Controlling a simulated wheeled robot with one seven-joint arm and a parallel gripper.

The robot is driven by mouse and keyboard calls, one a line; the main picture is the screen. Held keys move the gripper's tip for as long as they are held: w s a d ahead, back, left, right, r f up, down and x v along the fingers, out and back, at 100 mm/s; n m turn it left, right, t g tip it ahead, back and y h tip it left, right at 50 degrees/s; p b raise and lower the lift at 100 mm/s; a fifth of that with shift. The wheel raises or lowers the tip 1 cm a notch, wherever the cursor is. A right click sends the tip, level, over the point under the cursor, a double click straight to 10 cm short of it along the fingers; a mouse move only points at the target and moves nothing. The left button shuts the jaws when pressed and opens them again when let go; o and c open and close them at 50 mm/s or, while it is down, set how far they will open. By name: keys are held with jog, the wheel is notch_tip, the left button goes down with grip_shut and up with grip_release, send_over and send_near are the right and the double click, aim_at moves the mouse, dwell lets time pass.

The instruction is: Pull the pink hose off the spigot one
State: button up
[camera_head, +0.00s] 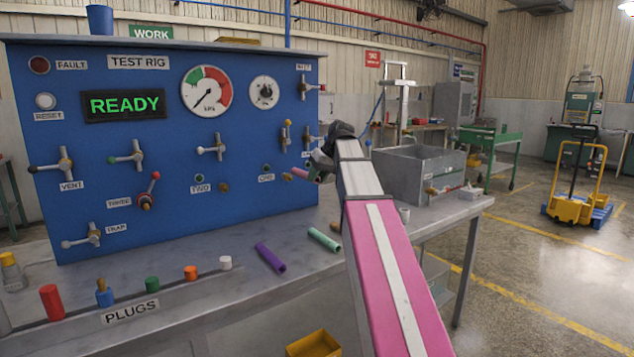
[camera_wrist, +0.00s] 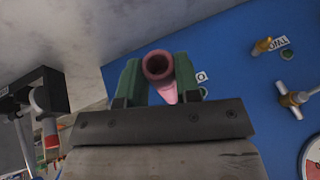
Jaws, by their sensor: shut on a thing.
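The pink hose (camera_head: 300,173) is a short tube held beside the blue panel, near the "ONE" label. My gripper (camera_head: 318,165) is shut on it. In the wrist view the pink hose (camera_wrist: 158,68) sits between the green fingers of my gripper (camera_wrist: 160,82), with one dark open end showing. Brass spigot one (camera_head: 286,176) shows just left of the hose in the head view. The brass looks bare there, but I cannot tell whether the hose's end touches it or stands apart. In the wrist view spigot one is hidden behind the hose and fingers.
Spigot two (camera_head: 223,187) is bare. A purple hose (camera_head: 270,257) and a green hose (camera_head: 323,239) lie on the grey bench. Valve handles (camera_head: 286,135) stick out above spigot one. A metal bin (camera_head: 419,172) stands right of my gripper.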

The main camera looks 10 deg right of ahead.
jog(key=shift+r, duration=2.15)
